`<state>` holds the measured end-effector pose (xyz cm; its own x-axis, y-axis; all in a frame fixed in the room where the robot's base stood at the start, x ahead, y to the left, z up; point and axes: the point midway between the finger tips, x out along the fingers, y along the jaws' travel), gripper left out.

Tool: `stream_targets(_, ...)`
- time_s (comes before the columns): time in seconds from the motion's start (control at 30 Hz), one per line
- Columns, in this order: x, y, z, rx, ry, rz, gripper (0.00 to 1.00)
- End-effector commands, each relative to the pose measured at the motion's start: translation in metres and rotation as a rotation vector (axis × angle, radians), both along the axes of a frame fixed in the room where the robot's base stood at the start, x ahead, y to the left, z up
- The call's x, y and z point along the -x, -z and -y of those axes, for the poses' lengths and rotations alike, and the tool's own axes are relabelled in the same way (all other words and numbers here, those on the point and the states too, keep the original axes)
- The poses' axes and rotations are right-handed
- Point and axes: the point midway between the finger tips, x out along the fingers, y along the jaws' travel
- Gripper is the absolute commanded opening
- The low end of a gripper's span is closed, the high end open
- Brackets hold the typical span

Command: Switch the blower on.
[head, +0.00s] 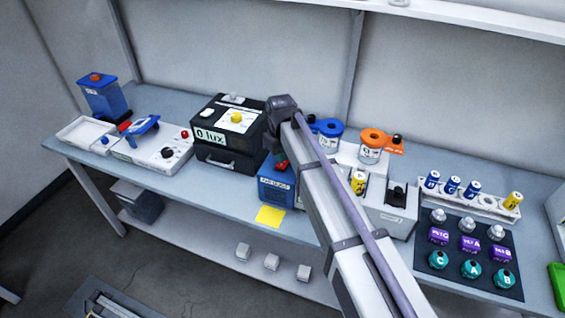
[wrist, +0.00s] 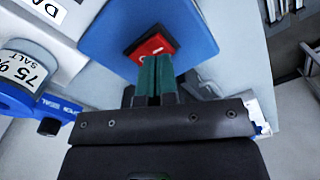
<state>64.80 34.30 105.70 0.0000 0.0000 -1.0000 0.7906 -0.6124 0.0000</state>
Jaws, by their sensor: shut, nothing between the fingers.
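The blower appears to be the blue box (head: 276,190) with a small pale label, near the middle of the bench in the head view. My arm crosses in front of its right side. Its blue top also fills the upper middle of the wrist view (wrist: 196,25). A red switch (wrist: 152,47) in a dark frame sits on that top; part of it shows red in the head view (head: 281,164). My gripper (wrist: 157,60) is shut and empty, its green fingertips together at the switch's near edge. Whether they touch it, and the switch's position, I cannot tell.
A black lux box (head: 232,130) stands left of the blower and a yellow note (head: 270,215) lies in front. The blue-ringed jar (wrist: 28,75) is close left in the wrist view.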

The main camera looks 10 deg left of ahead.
Motion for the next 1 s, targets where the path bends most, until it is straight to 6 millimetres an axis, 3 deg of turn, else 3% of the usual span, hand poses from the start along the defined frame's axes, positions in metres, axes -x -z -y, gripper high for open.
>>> stream_targets(1.0, 0.0000, 0.0091, 0.0000, 0.000, 0.000, 0.000, 0.00)
